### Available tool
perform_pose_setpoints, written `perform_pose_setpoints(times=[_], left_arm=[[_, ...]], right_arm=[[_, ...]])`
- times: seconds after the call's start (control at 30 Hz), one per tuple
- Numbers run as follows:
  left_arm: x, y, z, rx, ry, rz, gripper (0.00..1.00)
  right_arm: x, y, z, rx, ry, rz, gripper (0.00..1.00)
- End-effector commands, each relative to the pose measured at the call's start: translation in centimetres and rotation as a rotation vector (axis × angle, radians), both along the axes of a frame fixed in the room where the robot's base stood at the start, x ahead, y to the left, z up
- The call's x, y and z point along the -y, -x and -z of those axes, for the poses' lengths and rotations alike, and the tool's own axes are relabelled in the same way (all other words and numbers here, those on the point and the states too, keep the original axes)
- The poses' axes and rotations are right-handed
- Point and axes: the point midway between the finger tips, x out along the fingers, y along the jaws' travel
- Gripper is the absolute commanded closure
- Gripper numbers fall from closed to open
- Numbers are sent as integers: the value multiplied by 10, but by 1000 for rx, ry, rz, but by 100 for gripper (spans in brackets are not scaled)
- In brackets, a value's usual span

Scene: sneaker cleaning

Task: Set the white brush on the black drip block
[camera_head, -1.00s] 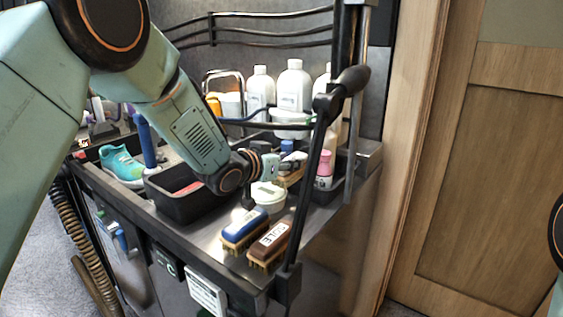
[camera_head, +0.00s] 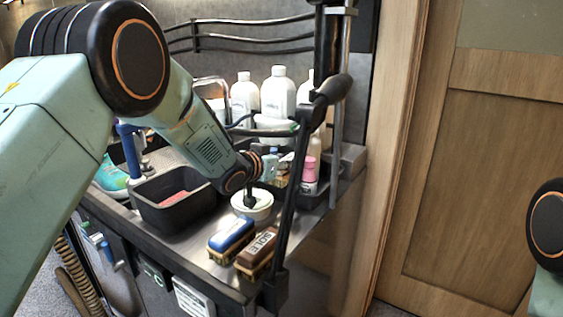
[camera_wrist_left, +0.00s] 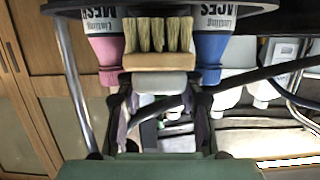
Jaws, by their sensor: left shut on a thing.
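The white brush (camera_wrist_left: 160,80) shows in the left wrist view with its white back toward me and its pale bristles pointing away. My left gripper (camera_head: 270,166) is shut on it; its two dark fingers (camera_wrist_left: 158,108) stand either side. In the head view the gripper is above the back right part of the trolley top, behind a black post, and the brush is mostly hidden there. I cannot make out the black drip block for certain. My right gripper is out of view; only part of that arm shows at the right edge.
A white bowl (camera_head: 262,208) sits below the gripper. A blue brush (camera_head: 232,238) and a brown brush (camera_head: 258,250) lie at the front. A black bin (camera_head: 172,212) stands left. White bottles (camera_head: 278,92) and a pink bottle (camera_head: 310,172) stand behind. The black post (camera_head: 292,200) rises close by.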

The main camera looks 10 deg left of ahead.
Motion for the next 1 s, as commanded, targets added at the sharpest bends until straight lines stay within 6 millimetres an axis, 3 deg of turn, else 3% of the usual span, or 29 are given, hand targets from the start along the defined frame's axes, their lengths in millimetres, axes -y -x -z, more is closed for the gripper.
perform_pose_setpoints(times=[1.0], left_arm=[[0,0,8,2,1,0,97]], right_arm=[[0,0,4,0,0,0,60]])
